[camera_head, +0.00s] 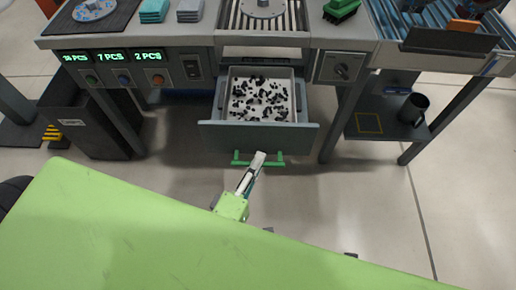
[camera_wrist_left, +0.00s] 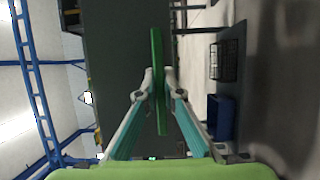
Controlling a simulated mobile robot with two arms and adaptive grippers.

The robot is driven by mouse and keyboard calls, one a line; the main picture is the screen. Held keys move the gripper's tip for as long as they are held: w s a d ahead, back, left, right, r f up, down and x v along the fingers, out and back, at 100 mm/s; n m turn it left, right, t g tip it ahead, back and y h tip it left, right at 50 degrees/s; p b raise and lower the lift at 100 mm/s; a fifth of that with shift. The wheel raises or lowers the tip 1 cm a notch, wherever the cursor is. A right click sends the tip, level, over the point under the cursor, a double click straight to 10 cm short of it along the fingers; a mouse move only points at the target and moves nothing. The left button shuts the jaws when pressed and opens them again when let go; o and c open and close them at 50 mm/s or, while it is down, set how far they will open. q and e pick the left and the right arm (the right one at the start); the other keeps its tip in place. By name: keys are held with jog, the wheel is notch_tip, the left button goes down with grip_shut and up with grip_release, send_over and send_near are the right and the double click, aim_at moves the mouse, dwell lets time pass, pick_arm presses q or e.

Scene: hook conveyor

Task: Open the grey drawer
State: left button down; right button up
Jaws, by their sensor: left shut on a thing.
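The grey drawer (camera_head: 215,134) is pulled out under the workbench and many small black pieces lie on its white bottom. Its green handle (camera_head: 274,163) runs along the lower front. My left gripper (camera_head: 258,158) is at the middle of the handle. In the left wrist view the fingers of my left gripper (camera_wrist_left: 158,84) are closed on the green handle (camera_wrist_left: 157,50), which stands between the fingertips. The dark drawer front fills the area behind it. My right gripper is not in view.
The workbench (camera_head: 300,42) carries blue and grey cloth stacks and a green brush. A dark bin (camera_head: 85,120) stands under its left side. A lower shelf (camera_head: 385,108) with a black mug (camera_head: 413,108) is at right. The floor before the drawer is clear.

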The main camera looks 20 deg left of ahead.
pick_arm(q)
jog(key=shift+s+d, duration=0.1)
jog(key=shift+s, duration=0.15)
jog(key=c, duration=2.2)
grip_release()
jog(key=shift+o, duration=0.2)
jog(key=shift+s, duration=0.1)
jog(key=s+a, duration=0.1)
jog(key=s, duration=1)
jog(key=shift+s+a, duration=0.2)
jog(key=shift+s, duration=0.2)
